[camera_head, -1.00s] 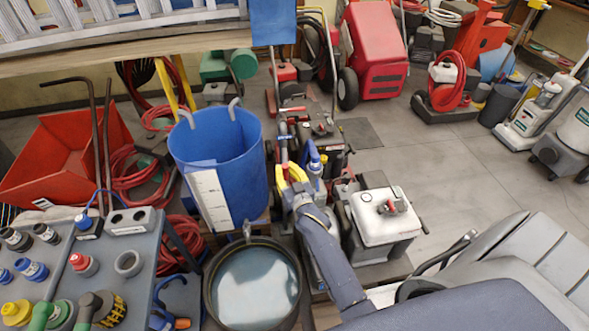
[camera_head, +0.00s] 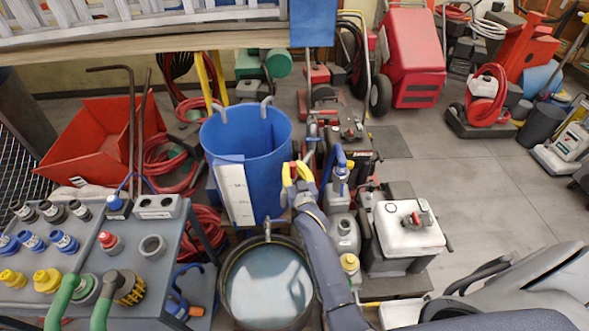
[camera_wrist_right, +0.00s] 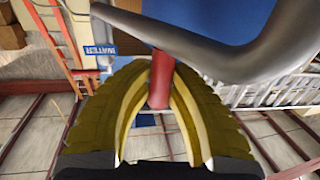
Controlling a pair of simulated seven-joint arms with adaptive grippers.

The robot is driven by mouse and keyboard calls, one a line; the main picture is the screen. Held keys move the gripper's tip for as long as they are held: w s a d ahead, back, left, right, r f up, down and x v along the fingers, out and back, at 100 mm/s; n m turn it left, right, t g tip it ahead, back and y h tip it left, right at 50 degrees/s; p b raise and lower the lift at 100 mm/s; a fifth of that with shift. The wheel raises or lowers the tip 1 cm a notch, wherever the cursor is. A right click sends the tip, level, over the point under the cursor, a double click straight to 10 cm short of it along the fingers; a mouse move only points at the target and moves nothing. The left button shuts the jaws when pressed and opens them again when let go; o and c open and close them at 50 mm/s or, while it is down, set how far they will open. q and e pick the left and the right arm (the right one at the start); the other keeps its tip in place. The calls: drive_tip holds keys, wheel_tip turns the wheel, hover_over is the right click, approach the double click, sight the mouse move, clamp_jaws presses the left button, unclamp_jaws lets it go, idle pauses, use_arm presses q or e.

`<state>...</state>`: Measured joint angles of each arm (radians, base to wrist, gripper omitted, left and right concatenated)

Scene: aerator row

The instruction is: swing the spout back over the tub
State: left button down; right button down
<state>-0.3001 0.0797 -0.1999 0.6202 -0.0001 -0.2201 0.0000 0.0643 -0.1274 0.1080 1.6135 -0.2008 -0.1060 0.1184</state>
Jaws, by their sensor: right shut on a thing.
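My right gripper (camera_head: 297,178) has yellow fingers and is right of the blue bin (camera_head: 268,160). In the right wrist view, the fingers (camera_wrist_right: 160,100) are shut around a red handle (camera_wrist_right: 162,68). A bent grey pipe (camera_wrist_right: 215,58), which looks like the spout, crosses above them; its link to the handle is unclear. In the head view, I cannot clearly pick out the spout. A dark round tub (camera_head: 226,296) of pale liquid stands in front of the bin, with a small grey hook (camera_head: 267,230) at its back rim. My left gripper is out of view.
A grey bench (camera_head: 128,262) with coloured fittings stands at left. A white-topped machine (camera_head: 395,240) and a blue-topped fitting (camera_head: 340,165) are close right of my right arm. A red hopper (camera_head: 92,140) is behind the bench. The floor at right (camera_head: 470,210) is clear.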

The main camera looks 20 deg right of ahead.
drive_tip(key=shift+a+f, duration=0.15)
drive_tip(key=shift+a, duration=0.15)
drive_tip(key=c, duration=1.6)
unclamp_jaws()
drive_tip(key=shift+a, duration=0.1)
drive_tip(key=o, duration=0.3)
drive_tip(key=shift+d, duration=0.2)
drive_tip(key=shift+o, duration=0.2)
drive_tip(key=shift+s, duration=0.1)
drive_tip(key=s+a, duration=0.1)
drive_tip(key=s, duration=1)
drive_tip(key=shift+s+a, duration=0.2)
drive_tip(key=shift+s, duration=0.2)
